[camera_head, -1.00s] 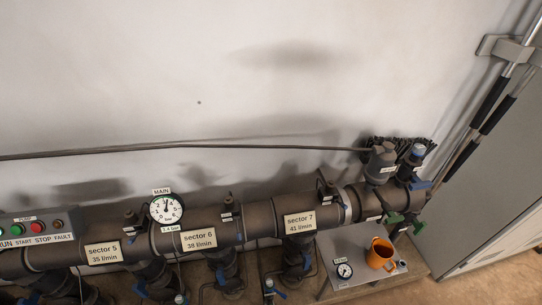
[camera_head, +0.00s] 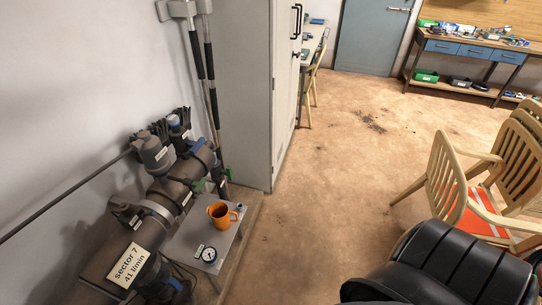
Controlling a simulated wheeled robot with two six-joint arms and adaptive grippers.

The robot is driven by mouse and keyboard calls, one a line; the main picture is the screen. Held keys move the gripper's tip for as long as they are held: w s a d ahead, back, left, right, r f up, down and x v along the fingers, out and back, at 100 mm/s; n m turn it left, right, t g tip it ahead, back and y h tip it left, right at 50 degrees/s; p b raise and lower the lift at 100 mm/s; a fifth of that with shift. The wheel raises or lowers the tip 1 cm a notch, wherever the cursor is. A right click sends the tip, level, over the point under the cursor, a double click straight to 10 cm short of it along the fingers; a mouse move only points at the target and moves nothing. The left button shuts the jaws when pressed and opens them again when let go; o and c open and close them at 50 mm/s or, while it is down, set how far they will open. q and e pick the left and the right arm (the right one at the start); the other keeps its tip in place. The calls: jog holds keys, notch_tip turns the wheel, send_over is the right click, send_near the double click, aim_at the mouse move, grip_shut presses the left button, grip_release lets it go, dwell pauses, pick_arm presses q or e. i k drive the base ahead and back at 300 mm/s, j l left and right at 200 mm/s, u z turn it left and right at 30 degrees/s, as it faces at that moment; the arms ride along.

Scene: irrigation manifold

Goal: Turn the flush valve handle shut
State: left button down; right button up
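The end of the dark manifold pipe (camera_head: 158,208) is at the left of the head view, against the white wall. Small green handles sit near its far end, one on the pipe's side (camera_head: 198,187) and one beside the cabinet corner (camera_head: 228,173). A blue handle (camera_head: 194,149) is near the capped fitting (camera_head: 174,122). The small labels are too small to read, so I cannot tell which handle is the flush valve's or how it is set. Neither gripper is in view.
A small grey table (camera_head: 186,243) beside the pipe holds an orange mug (camera_head: 219,215) and a gauge (camera_head: 208,254). A tall grey cabinet (camera_head: 245,90) stands beyond. Wooden chairs (camera_head: 450,180) and a black ribbed seat-like thing (camera_head: 440,265) are at right. The middle floor is clear.

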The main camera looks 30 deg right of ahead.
aim_at(228, 172)
jog(key=z, duration=0.65)
jog(key=u, duration=0.45)
jog(key=i+l+u, duration=0.35)
jog(key=l, duration=0.25)
jog(key=i+l+u, duration=0.15)
jog(key=l, duration=0.2)
jog(key=i+l+u, duration=0.2)
jog(key=l, duration=0.15)
jog(key=i+l+u, duration=0.15)
jog(key=l, duration=0.6)
